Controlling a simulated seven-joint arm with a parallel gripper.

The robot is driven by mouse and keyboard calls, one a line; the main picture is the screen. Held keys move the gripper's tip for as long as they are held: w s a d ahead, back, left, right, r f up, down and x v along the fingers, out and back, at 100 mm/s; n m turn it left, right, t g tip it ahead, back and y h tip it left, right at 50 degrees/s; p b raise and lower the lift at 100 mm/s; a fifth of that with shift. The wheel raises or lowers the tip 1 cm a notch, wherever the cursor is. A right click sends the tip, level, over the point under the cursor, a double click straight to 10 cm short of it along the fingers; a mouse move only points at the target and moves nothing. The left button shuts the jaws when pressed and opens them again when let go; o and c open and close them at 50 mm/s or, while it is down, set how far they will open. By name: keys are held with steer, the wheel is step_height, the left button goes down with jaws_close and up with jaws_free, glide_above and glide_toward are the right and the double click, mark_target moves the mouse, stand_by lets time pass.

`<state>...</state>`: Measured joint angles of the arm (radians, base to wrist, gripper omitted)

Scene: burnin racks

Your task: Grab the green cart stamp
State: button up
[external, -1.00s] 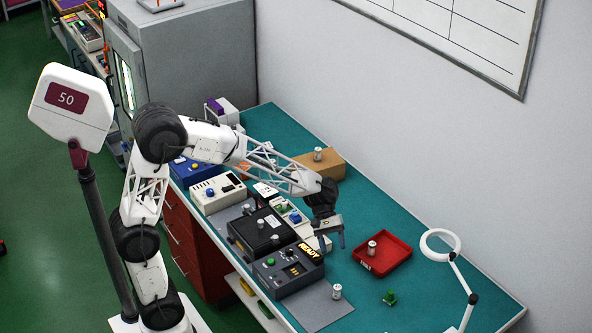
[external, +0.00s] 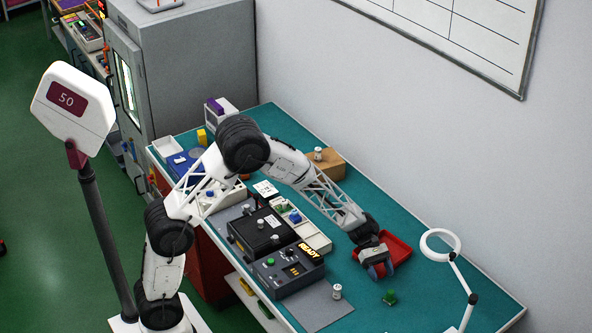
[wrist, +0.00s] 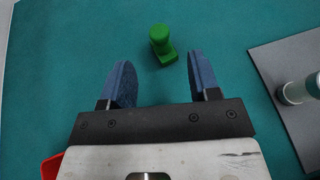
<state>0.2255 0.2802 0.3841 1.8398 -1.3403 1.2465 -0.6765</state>
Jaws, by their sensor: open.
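The green cart stamp (external: 390,297) stands on the teal table top in front of the red tray. In the wrist view the green stamp (wrist: 162,44) shows a round knob on a small block, a little beyond my fingertips and between their lines. My gripper (external: 380,272) is at the front edge of the red tray, behind and slightly left of the stamp in the external view. In the wrist view my gripper (wrist: 165,82) has its two blue fingers spread apart with nothing between them.
The red tray (external: 401,249) is partly hidden by my gripper. A grey mat (external: 318,308) holds a small white-and-metal cylinder (external: 337,291). A dark box with a READY display (external: 288,270) stands left. A white ring lamp (external: 440,232) stands right. The table around the stamp is clear.

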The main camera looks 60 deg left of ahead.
mark_target(391, 291)
steer(key=shift+d+f, duration=0.1)
stand_by(0.3)
steer(key=shift+x, duration=1.2)
steer(key=shift+d, duration=0.1)
steer(key=shift+x, duration=2.5)
steer(key=c, duration=1)
steer(key=shift+r, duration=0.2)
steer(key=shift+r, duration=4.9)
